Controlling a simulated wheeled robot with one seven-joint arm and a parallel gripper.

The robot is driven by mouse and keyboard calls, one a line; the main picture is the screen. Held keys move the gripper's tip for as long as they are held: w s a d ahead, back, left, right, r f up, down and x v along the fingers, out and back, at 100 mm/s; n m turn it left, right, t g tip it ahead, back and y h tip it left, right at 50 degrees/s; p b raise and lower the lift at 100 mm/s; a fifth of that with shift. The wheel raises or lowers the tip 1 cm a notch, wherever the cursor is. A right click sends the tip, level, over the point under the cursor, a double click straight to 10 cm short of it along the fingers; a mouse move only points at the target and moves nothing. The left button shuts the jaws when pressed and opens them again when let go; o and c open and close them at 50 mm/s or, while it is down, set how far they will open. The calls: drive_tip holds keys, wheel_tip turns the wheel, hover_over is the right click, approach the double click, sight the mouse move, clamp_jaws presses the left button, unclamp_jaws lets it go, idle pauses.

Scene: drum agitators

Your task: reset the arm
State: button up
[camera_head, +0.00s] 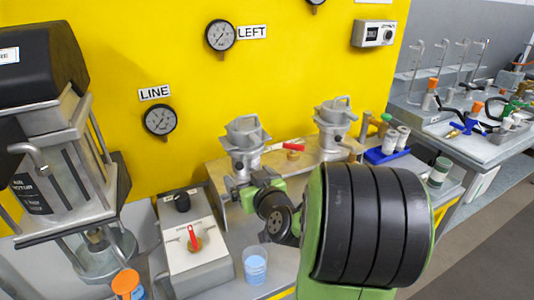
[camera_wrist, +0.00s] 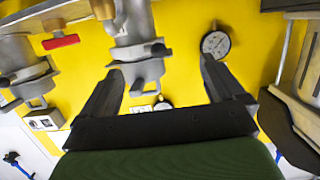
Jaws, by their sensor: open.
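My gripper (camera_wrist: 162,88) is open in the wrist view, its two dark fingers spread with nothing held between them. A grey metal fitting (camera_wrist: 136,45) shows just beyond the left finger, and I cannot tell whether they touch. In the head view my green and black arm reaches over the bench from the lower right, toward the left metal fitting (camera_head: 244,135). My fingertips are not clear there, being small and partly hidden by my arm. A second metal fitting (camera_head: 335,118) stands further right.
A yellow panel (camera_head: 280,80) with gauges (camera_head: 220,35) stands behind the bench. An air motor unit (camera_head: 50,130) is at the left. A lab table is at the right.

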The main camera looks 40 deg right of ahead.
idle(0.5)
drive_tip(key=s+a+r+n+g+y+p, duration=0.2)
drive_tip(key=a+n, duration=0.1)
drive_tip(key=a, duration=0.5)
drive_tip(key=s+a+r+n+g+y+p, duration=0.1)
drive_tip(key=s+a+n+g+y+p, duration=0.15)
drive_tip(key=a, duration=0.65)
drive_tip(key=s+a+r+m+g+p, duration=0.1)
drive_tip(key=s+g+p, duration=0.1)
drive_tip(key=s, duration=0.5)
drive_tip(key=s+a+r+g+p, duration=0.1)
drive_tip(key=s+a+r+g, duration=0.1)
drive_tip(key=s, duration=0.5)
drive_tip(key=shift+s+r+m+p, duration=0.3)
drive_tip(key=shift+s+m+p, duration=0.05)
drive_tip(key=shift+g+y, duration=0.25)
